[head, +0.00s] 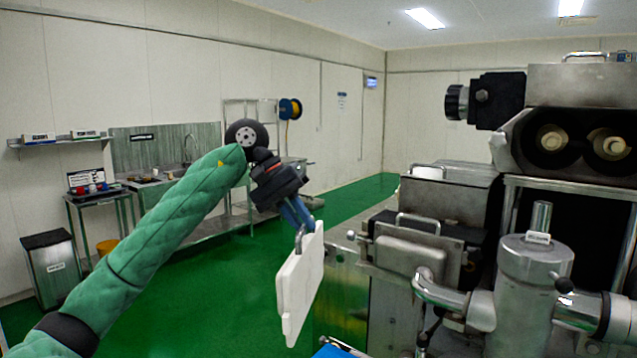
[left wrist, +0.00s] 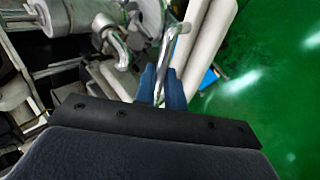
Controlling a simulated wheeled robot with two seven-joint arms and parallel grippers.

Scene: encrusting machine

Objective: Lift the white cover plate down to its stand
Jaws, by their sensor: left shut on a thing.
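The white cover plate (head: 300,288) hangs upright and slightly tilted in the air in the head view, left of the machine. My left gripper (head: 300,222) is above it, with its blue fingers shut on the plate's metal handle. In the left wrist view the blue fingers (left wrist: 164,90) are around the metal handle, and the white plate (left wrist: 212,40) shows beyond them. My right gripper is not in view. I cannot make out the stand for certain; a bit of blue (head: 338,348) shows at the bottom edge, below the plate.
The steel encrusting machine (head: 535,265) fills the right side, with pipes and a handled block (head: 405,255) close to the plate. Green floor (head: 215,300) is open to the left. A sink bench (head: 205,225) and a bin (head: 52,268) stand along the far wall.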

